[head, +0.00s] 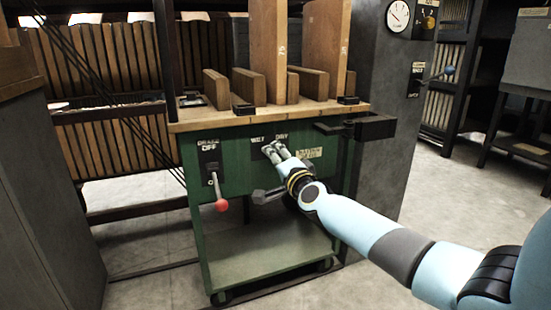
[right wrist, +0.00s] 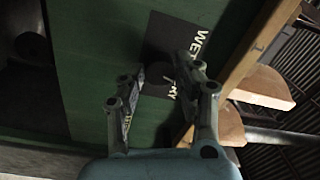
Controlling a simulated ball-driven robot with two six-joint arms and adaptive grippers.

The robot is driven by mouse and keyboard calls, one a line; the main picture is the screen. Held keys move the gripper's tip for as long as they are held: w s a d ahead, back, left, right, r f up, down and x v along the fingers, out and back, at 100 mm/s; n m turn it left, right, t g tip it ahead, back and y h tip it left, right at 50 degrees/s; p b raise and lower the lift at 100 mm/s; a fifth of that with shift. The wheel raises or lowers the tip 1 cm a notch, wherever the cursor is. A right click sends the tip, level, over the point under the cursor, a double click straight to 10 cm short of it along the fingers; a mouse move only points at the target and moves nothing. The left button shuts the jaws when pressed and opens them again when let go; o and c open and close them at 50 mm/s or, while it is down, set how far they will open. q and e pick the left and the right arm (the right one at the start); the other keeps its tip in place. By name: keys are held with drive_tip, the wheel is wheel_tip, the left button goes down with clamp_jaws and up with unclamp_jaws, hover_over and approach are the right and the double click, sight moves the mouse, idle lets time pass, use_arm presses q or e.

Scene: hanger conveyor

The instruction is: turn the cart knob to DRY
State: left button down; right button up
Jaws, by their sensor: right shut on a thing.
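The green cart (head: 227,165) stands ahead with WET and DRY labels on its front panel. My right gripper (head: 273,148) reaches the panel just below the labels. In the right wrist view its two fingers (right wrist: 160,76) straddle the middle of the dial plate, shut on the cart knob. The fingers and shadow mostly hide the knob, so its pointing direction cannot be told. My left gripper is in neither view.
A brake lever with a red ball end (head: 221,205) hangs left of the dial, under the BRAKE OFF label. Wooden boards (head: 268,60) stand on the cart top. A dark bracket (head: 372,127) juts from its right corner. Open floor (head: 440,230) lies to the right.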

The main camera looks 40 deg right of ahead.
drive_tip(key=m, duration=0.6)
drive_tip(key=shift+m+h, duration=0.3)
drive_tip(key=shift+m, duration=0.1)
idle(0.3)
drive_tip(key=o, duration=1.1)
drive_tip(key=shift+o, duration=0.2)
drive_tip(key=v, duration=1.2)
